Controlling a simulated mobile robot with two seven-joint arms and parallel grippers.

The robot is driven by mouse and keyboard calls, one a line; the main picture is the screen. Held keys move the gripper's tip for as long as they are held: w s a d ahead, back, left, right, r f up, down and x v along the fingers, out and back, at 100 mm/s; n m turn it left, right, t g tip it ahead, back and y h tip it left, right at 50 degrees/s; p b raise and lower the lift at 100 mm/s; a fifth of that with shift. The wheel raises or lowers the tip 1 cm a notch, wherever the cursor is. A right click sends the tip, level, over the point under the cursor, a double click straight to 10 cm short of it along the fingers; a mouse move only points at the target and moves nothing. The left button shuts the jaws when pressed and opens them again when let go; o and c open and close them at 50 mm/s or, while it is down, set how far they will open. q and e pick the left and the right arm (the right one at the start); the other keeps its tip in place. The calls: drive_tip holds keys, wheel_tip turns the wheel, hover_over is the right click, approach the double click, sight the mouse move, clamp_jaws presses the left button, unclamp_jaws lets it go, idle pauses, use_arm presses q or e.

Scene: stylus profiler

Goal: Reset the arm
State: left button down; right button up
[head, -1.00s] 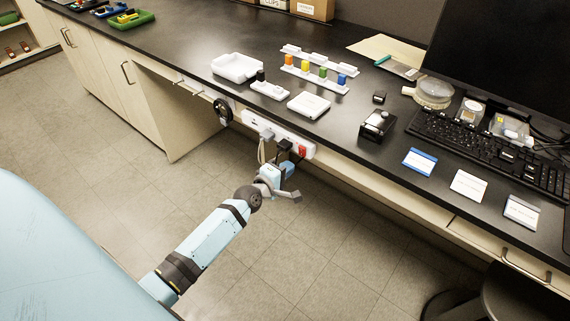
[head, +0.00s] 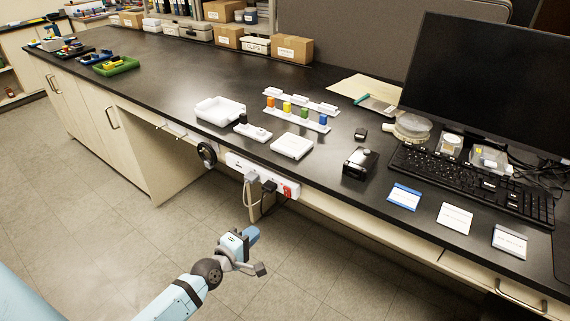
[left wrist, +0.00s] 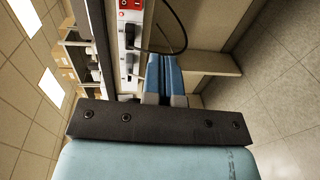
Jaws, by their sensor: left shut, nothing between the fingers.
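My left arm comes in from the bottom left of the head view. Its left gripper (head: 254,235) is over the floor in front of the bench, below the white power strip (head: 235,161) on the bench's front edge. In the left wrist view the two blue fingers (left wrist: 164,75) are together with nothing between them. They point toward the bench front, and the power strip (left wrist: 129,50) with its red switch (left wrist: 130,5) shows beside them. My right gripper is in neither view.
The black bench top (head: 180,75) carries a white tray (head: 219,111), a holder with coloured pieces (head: 296,116), a small black device (head: 360,163), a keyboard (head: 470,183) and a monitor (head: 490,85). Plugged cables (head: 250,190) hang from the strip. The floor (head: 110,235) is clear.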

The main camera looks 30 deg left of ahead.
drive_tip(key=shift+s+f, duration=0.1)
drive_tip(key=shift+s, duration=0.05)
use_arm(q)
drive_tip(key=s+d+f+m+g+h, duration=0.1)
drive_tip(key=s+d+f+m+g, duration=0.2)
drive_tip(key=s+d+m, duration=0.55)
drive_tip(key=s+d+f+m+g+h, duration=0.1)
drive_tip(key=s+d+f+m+g, duration=0.2)
drive_tip(key=s+d+m, duration=0.6)
wheel_tip(320, 180, up, 13)
drive_tip(key=a+m+p, duration=0.1)
drive_tip(key=m+p, duration=0.1)
drive_tip(key=p, duration=1.3)
drive_tip(key=shift+w+f, duration=0.15)
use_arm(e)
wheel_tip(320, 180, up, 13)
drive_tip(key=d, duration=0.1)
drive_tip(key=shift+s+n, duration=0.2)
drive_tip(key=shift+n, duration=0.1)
use_arm(q)
drive_tip(key=shift+a+m, duration=0.1)
drive_tip(key=shift+m, duration=0.15)
